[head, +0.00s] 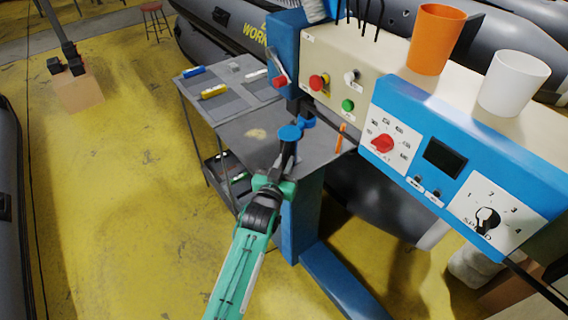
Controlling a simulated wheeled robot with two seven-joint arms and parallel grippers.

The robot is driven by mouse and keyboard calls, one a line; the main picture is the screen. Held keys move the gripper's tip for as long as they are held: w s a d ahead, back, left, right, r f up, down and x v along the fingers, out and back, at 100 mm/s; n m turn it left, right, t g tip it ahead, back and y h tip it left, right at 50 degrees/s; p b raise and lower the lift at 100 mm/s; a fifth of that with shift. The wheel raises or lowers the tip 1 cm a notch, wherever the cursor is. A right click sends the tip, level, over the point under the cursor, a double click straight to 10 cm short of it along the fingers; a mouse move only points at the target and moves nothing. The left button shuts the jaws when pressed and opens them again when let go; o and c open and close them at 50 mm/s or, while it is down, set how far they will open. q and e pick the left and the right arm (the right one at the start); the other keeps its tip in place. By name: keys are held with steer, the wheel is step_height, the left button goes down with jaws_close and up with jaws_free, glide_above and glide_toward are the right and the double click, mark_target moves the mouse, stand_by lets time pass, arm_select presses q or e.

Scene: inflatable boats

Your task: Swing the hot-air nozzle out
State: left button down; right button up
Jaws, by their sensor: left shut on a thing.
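The welding machine has a blue upright post (284,40) and a blue-and-cream control housing (405,115). At the post's foot, over the grey work plate (247,136), are small blue round parts (290,132) that look like the hot-air nozzle's mount or handle. My left gripper (288,152), on a green arm from below, is shut on this blue-topped part. The fingers and arm hide much of it, and I cannot make out the nozzle tip. My right gripper is not in view.
A red lever (279,81) sits on the post. An orange cup (435,38) and a white cup (514,83) stand on the housing. A grey side table (190,88) holds blue and yellow tools. Grey inflatable boats lie behind. The yellow floor (120,190) at left is mostly clear.

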arm_select(q)
steer(key=shift+r, duration=0.15)
steer(key=c, duration=1.7)
jaws_free()
steer(key=shift+c, duration=0.2)
steer(key=shift+w, duration=0.1)
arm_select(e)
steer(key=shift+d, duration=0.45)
